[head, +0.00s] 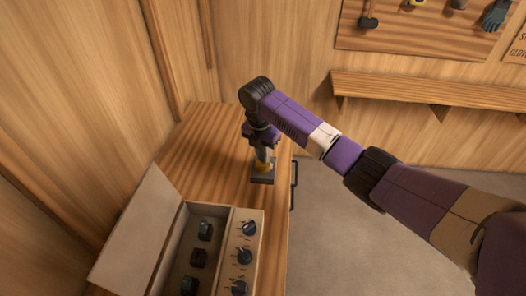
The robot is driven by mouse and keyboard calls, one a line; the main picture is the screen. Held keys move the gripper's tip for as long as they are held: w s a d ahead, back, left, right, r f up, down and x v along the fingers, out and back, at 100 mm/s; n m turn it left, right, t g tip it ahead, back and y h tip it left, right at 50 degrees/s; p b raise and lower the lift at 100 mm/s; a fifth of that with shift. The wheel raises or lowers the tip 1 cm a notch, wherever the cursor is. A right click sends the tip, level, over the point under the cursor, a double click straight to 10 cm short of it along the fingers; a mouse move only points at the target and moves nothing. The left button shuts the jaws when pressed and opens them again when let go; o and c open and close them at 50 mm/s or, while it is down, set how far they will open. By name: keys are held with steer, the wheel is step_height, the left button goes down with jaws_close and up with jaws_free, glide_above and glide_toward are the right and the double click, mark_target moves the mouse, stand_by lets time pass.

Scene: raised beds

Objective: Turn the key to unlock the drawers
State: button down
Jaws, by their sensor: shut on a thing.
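My gripper (262,156) points straight down over the wooden cabinet top (217,140). It is shut on a small yellow, brass-coloured piece (262,167), which looks like the key. Most of this piece is hidden by the fingers, so I cannot tell which way it is turned. Just below it is a dark grey block (262,179) on the cabinet top near its right edge, seemingly the lock. A dark bar handle (293,186) stands out from the cabinet's right side. The drawer fronts are barely visible from above.
An open box (172,252) with a raised lid (137,228) stands at the near left, holding several dark pieces. A panel with several dark knobs (246,228) adjoins it. A wall shelf (430,95) and tool board (425,30) are at the back right. Floor (340,235) right of the cabinet is clear.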

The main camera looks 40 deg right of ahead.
steer(key=m+p, duration=0.2)
steer(key=m, duration=0.1)
steer(key=shift+r, duration=0.1)
steer(key=shift+m+g+p, duration=0.3)
steer(key=shift+m+p, duration=0.05)
steer(key=shift+m, duration=0.55)
steer(key=shift+a+m, duration=0.1)
steer(key=shift+m, duration=1.1)
steer(key=shift+m+g, duration=0.3)
steer(key=shift+m, duration=0.9)
